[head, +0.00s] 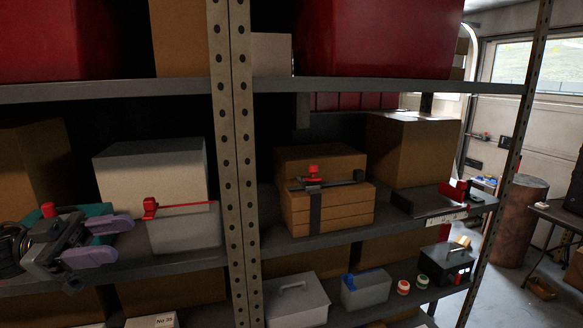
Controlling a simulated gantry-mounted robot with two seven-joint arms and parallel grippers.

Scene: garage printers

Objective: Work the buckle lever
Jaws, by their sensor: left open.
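A wooden crate (338,208) stands on the middle shelf, right of the upright post, with a dark strap (315,213) down its front. A dark buckle lever (335,184) with a red knob (313,171) lies across the top of the strap. My left gripper (107,240) is at the far left, in front of the middle shelf. Its two purple-grey fingers are apart and point right, with nothing between them. It is well away from the crate, on the other side of the post. My right gripper is out of view.
A perforated upright post (236,150) stands between my left gripper and the crate. A grey box (184,230) with a red bar (185,205) is just right of the gripper. A cardboard box (410,150) stands right of the crate. The upper shelf (400,86) runs above.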

